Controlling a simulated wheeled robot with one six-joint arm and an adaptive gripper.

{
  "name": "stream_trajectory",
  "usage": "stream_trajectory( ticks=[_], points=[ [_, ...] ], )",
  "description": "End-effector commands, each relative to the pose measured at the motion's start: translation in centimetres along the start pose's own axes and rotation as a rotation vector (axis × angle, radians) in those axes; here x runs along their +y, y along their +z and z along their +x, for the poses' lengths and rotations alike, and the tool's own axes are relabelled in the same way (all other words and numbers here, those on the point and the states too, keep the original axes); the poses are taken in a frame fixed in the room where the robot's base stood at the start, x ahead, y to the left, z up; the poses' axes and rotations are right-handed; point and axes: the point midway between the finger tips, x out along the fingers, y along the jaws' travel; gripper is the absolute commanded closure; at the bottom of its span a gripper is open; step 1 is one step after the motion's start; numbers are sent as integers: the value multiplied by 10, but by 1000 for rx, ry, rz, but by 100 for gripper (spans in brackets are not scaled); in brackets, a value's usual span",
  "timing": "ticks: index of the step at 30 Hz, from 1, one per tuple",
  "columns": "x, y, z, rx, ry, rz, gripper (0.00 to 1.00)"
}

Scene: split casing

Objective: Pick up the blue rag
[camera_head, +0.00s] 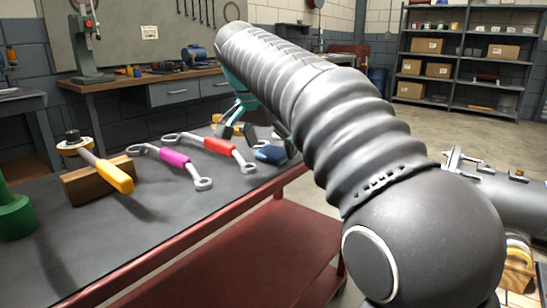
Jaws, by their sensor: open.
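The blue rag (270,153) appears as a small dark blue crumpled shape near the right edge of the grey-topped work table, right of the red-handled wrench. My gripper (254,133) is open, with its teal body pointing down over the far right part of the table. Its fingers are just above and behind the rag in the picture. My arm hides part of the gripper and the area right of the rag. I cannot tell whether a finger touches the rag.
A red-handled wrench (217,148) and a magenta-handled wrench (175,160) lie left of the rag. A yellow-handled tool (112,175) rests on a wooden block (88,187). A green object (14,215) stands at the left edge. The table's front middle is clear.

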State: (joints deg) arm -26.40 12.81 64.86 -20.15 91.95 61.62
Motion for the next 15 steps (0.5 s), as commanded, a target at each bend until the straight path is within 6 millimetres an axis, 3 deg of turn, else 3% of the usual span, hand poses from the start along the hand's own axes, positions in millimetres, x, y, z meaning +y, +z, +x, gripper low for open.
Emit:
stream_trajectory(
  ticks=[3,11,15],
  points=[
    [0,0,0,0,0,0,0],
    [0,0,0,0,0,0,62],
    [0,0,0,0,0,0,67]
  ],
)
